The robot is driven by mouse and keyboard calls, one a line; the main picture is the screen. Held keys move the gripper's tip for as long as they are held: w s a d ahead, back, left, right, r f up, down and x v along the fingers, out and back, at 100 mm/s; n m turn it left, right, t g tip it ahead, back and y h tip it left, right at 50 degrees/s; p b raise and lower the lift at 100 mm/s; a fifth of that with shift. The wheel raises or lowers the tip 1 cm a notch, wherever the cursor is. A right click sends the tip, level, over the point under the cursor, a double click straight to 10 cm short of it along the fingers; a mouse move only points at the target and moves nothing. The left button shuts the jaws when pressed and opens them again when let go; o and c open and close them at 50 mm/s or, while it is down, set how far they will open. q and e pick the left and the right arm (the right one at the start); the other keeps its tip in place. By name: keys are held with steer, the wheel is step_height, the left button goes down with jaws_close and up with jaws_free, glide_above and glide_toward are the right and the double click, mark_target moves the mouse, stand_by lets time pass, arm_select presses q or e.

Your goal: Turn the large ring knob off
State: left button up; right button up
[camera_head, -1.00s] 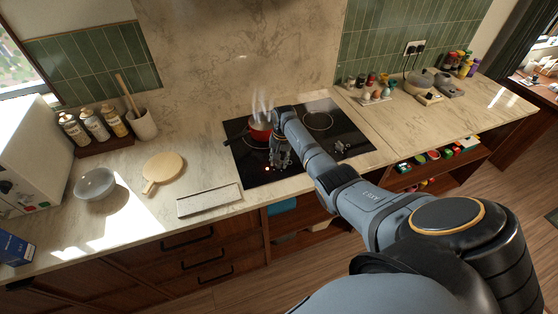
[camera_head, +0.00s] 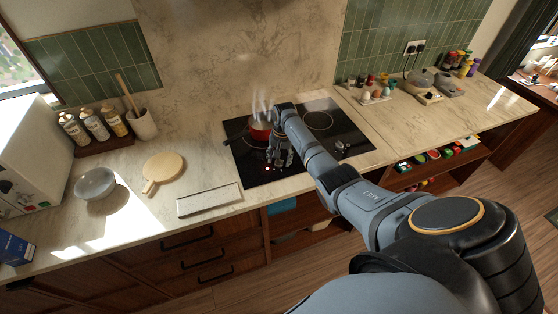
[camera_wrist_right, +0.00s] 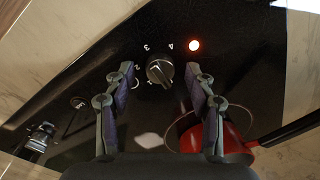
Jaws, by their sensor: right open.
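A dark knob (camera_wrist_right: 159,69) with a light pointer line stands on the black cooktop (camera_head: 262,180), with the printed numbers 2, 3 and 4 around it. A red light (camera_wrist_right: 194,45) glows beside it. My right gripper (camera_wrist_right: 161,80) is open, its two fingers apart on either side of the knob in the wrist view; I cannot tell whether they touch it. In the head view my right gripper (camera_head: 281,158) is over the cooktop's front and hides the knob. A second knob (camera_head: 340,147) stands farther right; it also shows in the wrist view (camera_wrist_right: 40,137). My left gripper is not in view.
A steaming red pot (camera_head: 259,131) sits on the rear left burner, close to my right wrist; it also shows in the wrist view (camera_wrist_right: 228,138). A flat pale tray (camera_head: 208,201) and a round wooden board (camera_head: 164,169) lie left of the cooktop.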

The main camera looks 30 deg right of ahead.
mark_target(281, 163)
step_height(281, 163, up, 11)
steer(key=shift+s+d, duration=0.25)
steer(key=shift+s, duration=0.05)
